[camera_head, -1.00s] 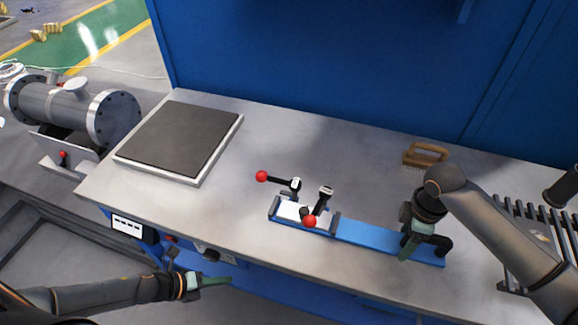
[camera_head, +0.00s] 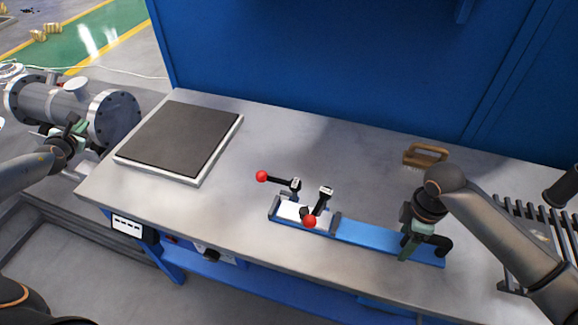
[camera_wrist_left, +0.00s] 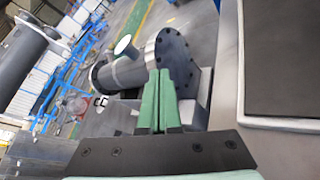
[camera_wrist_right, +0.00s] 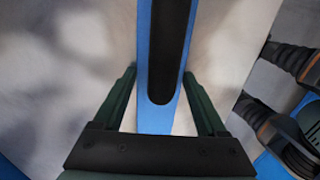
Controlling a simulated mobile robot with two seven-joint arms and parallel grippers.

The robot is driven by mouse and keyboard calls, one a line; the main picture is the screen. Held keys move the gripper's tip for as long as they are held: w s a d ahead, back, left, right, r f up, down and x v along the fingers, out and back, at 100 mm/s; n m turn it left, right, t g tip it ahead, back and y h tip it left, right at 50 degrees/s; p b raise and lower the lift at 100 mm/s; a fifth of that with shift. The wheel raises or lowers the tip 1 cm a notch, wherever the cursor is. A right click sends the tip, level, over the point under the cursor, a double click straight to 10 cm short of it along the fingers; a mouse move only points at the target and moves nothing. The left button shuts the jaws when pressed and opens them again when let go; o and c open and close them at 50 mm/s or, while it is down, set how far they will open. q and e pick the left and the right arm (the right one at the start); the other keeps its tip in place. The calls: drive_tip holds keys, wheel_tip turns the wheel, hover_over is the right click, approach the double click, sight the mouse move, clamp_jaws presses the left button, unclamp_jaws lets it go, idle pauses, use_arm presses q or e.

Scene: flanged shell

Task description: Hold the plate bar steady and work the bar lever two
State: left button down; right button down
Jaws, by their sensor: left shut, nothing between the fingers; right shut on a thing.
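The plate bar (camera_head: 375,239) is a long blue bar lying on the grey bench, with a white block at its left end. Two black levers with red knobs stand at that end. One lever (camera_head: 281,180) points left; the other lever (camera_head: 318,208) has its knob toward the front. I cannot tell which is lever two. My right gripper (camera_head: 408,248) is shut on the bar near its right end; the right wrist view shows the bar (camera_wrist_right: 155,118) between its fingers. My left gripper (camera_head: 78,128) is shut and empty, left of the bench, far from the levers; its fingers (camera_wrist_left: 158,95) touch each other.
A dark square plate (camera_head: 180,137) lies on the bench's left part. A grey flanged shell (camera_head: 62,104) is beyond the left gripper. A wooden-handled brush (camera_head: 425,155) lies at the back right, and a slatted rack (camera_head: 540,235) at the right. The bench between plate and levers is clear.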

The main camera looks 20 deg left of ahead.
use_arm(q)
drive_tip(key=w+d+r+n+g+y, duration=0.1)
drive_tip(key=w+d+n, duration=0.5)
drive_tip(key=d+n, duration=0.6)
drive_tip(key=w+d+r+n+g+y, duration=0.15)
drive_tip(key=w+d+n, duration=0.45)
drive_tip(key=d+n, duration=0.65)
drive_tip(key=s+d+r+n+g+h, duration=0.1)
drive_tip(key=s+d+n+h, duration=0.1)
drive_tip(key=d, duration=0.8)
drive_tip(key=s+d+r+n+g+h, duration=0.2)
drive_tip(key=d+n+h, duration=0.3)
drive_tip(key=d, duration=0.6)
drive_tip(key=s+d+r+n+g+h, duration=0.2)
drive_tip(key=d+n, duration=0.3)
drive_tip(key=d, duration=0.5)
drive_tip(key=shift+s+d+h, duration=0.15)
drive_tip(key=shift+s+h, duration=0.45)
drive_tip(key=shift+h, duration=0.15)
drive_tip(key=shift+g, duration=0.25)
